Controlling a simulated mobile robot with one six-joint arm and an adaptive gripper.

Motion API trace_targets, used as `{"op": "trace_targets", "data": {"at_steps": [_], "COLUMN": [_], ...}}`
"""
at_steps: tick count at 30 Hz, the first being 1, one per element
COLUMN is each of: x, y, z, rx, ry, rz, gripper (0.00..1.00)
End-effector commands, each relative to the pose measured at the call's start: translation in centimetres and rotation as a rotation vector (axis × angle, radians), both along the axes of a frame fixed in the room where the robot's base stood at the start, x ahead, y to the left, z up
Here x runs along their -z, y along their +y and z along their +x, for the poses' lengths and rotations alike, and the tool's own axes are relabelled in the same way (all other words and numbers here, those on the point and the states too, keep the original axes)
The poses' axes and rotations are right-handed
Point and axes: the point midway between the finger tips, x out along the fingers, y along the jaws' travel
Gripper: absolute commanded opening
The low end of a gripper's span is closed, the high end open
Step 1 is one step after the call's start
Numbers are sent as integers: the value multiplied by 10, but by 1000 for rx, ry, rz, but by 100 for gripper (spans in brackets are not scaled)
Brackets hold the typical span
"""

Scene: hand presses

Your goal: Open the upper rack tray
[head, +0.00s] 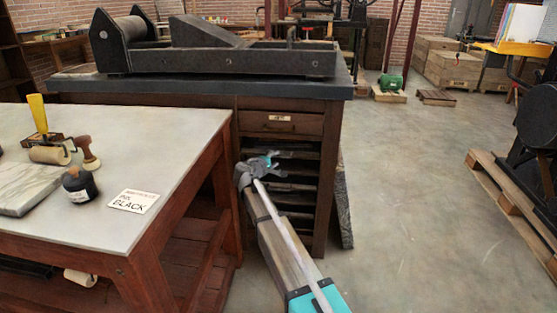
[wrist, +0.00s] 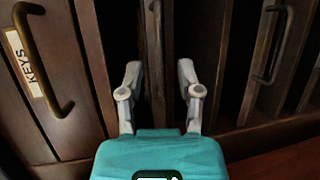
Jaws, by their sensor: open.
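The rack (head: 297,197) sits under the labelled drawer in the dark wooden cabinet, with several trays one below another. The upper tray (head: 298,154) is partly hidden by my gripper (head: 268,163). In the wrist view, which is turned on its side, my gripper (wrist: 160,80) is open. A dark upright handle (wrist: 154,45) on the upper tray's front shows between the two grey fingers, one on each side. I cannot tell whether either finger touches it. The tray looks shut.
The drawer labelled KEYS (wrist: 40,75) is on the left in the wrist view; a lower tray's handle (wrist: 270,45) is on the right. A worktable (head: 150,135) stands close on the left. A dark press (head: 220,58) tops the cabinet. Floor (head: 420,200) is free on the right.

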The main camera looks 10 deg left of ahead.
Motion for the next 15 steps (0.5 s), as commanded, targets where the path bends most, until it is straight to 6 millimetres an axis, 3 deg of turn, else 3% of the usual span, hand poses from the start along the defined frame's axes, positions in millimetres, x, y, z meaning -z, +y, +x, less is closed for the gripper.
{"op": "trace_targets", "data": {"at_steps": [6, 15], "x": [6, 7], "y": [-10, -16], "z": [24, 32], "rx": [1, 1], "ry": [0, 0], "rz": [1, 1], "gripper": [46, 46]}}
